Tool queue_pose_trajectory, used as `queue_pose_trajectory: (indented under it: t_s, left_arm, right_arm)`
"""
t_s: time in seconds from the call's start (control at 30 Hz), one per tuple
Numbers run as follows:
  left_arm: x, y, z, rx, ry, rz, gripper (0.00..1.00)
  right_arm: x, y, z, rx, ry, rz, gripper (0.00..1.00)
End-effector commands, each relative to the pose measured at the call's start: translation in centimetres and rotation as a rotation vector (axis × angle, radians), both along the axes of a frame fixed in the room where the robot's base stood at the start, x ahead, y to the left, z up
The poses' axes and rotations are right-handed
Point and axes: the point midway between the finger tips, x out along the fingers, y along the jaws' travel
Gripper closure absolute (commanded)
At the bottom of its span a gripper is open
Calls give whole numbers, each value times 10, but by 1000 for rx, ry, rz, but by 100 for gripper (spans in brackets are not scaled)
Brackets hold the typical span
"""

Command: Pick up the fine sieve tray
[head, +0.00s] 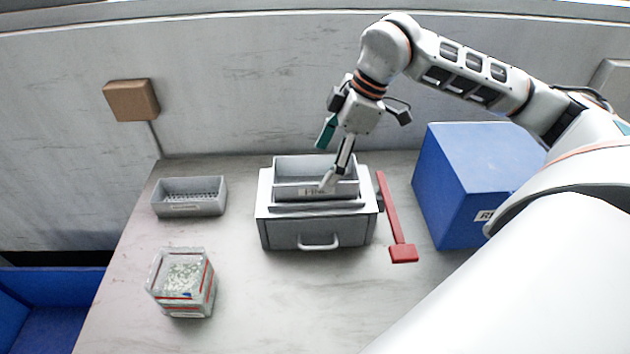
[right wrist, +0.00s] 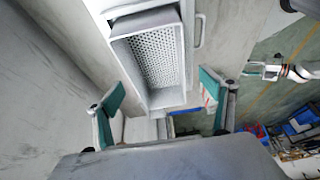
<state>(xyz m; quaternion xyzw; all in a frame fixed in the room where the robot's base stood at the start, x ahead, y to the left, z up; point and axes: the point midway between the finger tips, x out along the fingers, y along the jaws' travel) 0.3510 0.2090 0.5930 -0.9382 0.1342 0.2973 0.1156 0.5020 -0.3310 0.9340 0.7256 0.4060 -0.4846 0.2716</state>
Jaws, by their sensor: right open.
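The fine sieve tray (head: 289,190) is a grey rectangular tray with a label reading FINE. It sits on top of a grey box-shaped machine (head: 283,237). In the right wrist view the tray (right wrist: 157,62) shows its perforated bottom. My right gripper (head: 334,157) is open over the tray's right part, one finger overlapping the front wall in the picture. In the right wrist view its teal-padded fingers (right wrist: 162,100) stand apart on either side of the tray's near end. Contact is unclear. A small white arm end (right wrist: 275,71), seemingly my left gripper, shows at the right there.
A second grey perforated tray (head: 190,206) lies on the table at left. A clear container with red bands and pale granules (head: 184,279) stands in front of it. A red lever (head: 391,208) is at the machine's right side, then a blue box (head: 447,190). The front table is clear.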

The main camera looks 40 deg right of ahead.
Motion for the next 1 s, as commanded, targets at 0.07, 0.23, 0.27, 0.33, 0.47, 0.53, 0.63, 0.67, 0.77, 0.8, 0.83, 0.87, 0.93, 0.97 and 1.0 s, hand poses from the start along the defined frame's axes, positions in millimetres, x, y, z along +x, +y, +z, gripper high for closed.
queue_pose_trajectory:
  t_s: [0.07,0.23,0.27,0.33,0.47,0.53,0.63,0.67,0.77,0.8,0.83,0.87,0.93,0.97,1.0]
  left_arm:
    - [1,1,0,1,0,0,60]
    - [3,1,0,3,-5,0,60]
    - [4,1,-1,2,-6,0,60]
    - [6,1,0,4,-10,0,60]
    - [10,2,3,5,-18,1,60]
    - [12,2,4,5,-21,1,60]
    - [12,2,5,5,-23,2,60]
    - [12,2,5,5,-23,2,60]
    - [12,2,5,4,-23,1,60]
    - [12,2,5,5,-22,1,60]
    - [12,2,5,5,-22,1,60]
    - [11,2,5,5,-21,1,60]
    - [10,2,4,4,-19,1,60]
    - [9,2,3,4,-18,1,60]
    - [8,2,3,4,-15,2,60]
  right_arm:
    - [3,4,-7,1,2,2,18]
    - [11,13,-30,2,4,2,18]
    - [11,14,-34,1,5,1,18]
    - [13,16,-41,0,4,0,18]
    - [14,17,-43,0,1,0,18]
    - [14,17,-43,-1,1,0,18]
    - [14,17,-43,-1,1,0,28]
    - [14,17,-42,0,1,0,36]
    - [14,17,-42,0,1,0,62]
    - [14,17,-42,0,1,0,62]
    - [14,17,-43,0,1,0,62]
    - [14,17,-42,0,0,0,62]
    - [14,17,-42,0,0,0,62]
    - [14,17,-42,0,0,0,62]
    - [14,17,-42,0,0,0,62]
